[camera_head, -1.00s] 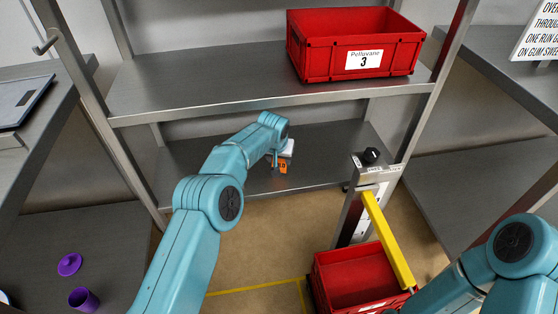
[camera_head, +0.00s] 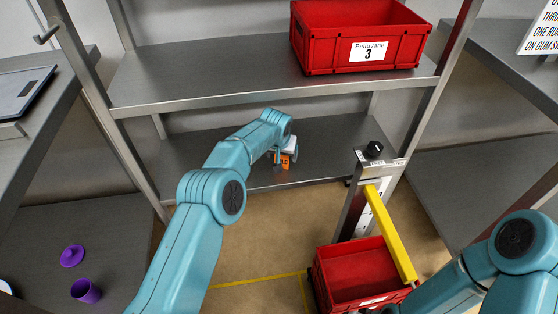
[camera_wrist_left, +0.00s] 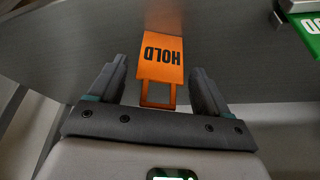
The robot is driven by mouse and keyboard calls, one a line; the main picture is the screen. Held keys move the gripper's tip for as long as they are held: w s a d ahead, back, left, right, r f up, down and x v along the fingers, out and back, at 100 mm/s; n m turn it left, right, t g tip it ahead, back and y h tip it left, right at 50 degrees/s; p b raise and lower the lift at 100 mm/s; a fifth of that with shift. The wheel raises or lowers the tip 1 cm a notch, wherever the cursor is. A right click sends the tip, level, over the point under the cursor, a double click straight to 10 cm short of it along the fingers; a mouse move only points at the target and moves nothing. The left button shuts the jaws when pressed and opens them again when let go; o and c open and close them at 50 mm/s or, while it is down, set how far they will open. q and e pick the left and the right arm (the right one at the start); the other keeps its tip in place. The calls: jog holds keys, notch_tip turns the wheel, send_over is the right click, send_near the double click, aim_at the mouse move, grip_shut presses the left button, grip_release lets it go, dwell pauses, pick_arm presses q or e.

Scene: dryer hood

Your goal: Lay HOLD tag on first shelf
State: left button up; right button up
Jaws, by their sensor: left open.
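The orange HOLD tag (camera_wrist_left: 162,60) is at the lower shelf (camera_head: 335,145), with its open loop towards my gripper. In the left wrist view a blurred orange reflection meets its far edge; I cannot tell whether the tag lies fully flat. My left gripper (camera_wrist_left: 158,72) is open, with one finger on each side of the tag and visible gaps to both. In the head view the gripper (camera_head: 289,150) is low over the lower shelf's front part, and the tag (camera_head: 286,162) shows just below it. My right gripper is out of view.
A red crate (camera_head: 358,38) marked Pelluvane 3 stands on the shelf above (camera_head: 200,85). A yellow bar (camera_head: 390,235) and a lower red crate (camera_head: 355,272) are in front at right. A green tag-like object (camera_wrist_left: 306,30) is at the wrist view's upper right.

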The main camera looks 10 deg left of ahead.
pick_arm(q)
jog(key=shift+s+r, duration=0.2)
jog(key=shift+r, duration=0.5)
jog(key=s+d+f+n+g+h, duration=0.1)
jog(key=s+f, duration=0.4)
jog(key=s, duration=0.9)
jog(key=s+d+f+g+h, duration=0.15)
jog(key=s+f, duration=0.35)
jog(key=s, duration=1)
jog(key=s+f+n+g+h, duration=0.15)
jog(key=s+f, duration=0.35)
jog(key=s, duration=0.9)
notch_tip(320, 180, up, 21)
jog(key=p, duration=2.1)
jog(key=shift+r, duration=0.2)
